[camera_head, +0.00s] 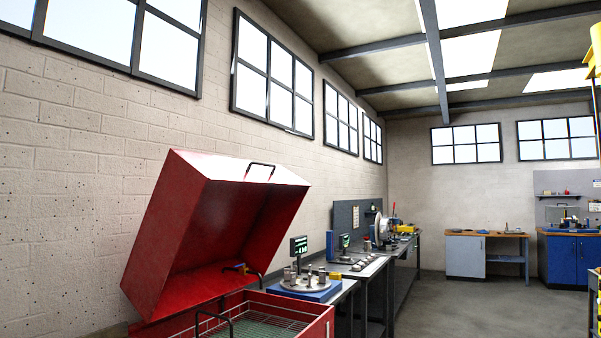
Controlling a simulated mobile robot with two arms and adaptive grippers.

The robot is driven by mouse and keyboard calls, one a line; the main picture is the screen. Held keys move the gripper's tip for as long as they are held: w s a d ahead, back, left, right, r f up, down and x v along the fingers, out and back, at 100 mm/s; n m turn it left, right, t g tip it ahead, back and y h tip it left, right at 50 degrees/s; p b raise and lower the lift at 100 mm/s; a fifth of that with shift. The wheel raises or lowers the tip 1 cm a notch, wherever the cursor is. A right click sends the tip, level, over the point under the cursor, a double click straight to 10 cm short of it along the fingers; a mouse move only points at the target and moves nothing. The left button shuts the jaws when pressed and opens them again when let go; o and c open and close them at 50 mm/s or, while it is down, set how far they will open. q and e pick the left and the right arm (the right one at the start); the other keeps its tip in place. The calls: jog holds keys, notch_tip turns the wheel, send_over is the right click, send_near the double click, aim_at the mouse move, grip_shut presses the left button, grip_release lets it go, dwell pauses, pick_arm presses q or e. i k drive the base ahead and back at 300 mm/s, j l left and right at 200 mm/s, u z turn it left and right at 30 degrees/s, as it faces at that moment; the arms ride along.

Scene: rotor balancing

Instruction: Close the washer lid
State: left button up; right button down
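The red washer lid (213,225) stands raised and tilted back above the red washer tub (318,326) at the lower left of the head view. Its hollow inside faces the room, and a dark handle (261,166) sits on its upper front edge. The open tub shows a wire rack and a greenish bottom, with a dark bent bar (214,318) at its front. A small tap with a blue part (237,267) shows at the tub's back. Neither of my grippers is in view.
A bench with a round metal plate (303,284) and small parts stands just right of the washer. More benches run along the wall behind it. A block wall is behind the lid. Grey floor (480,311) is open at right.

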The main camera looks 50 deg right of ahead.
aim_at(205, 214)
jog(key=z, duration=1.25)
jog(key=u, duration=0.35)
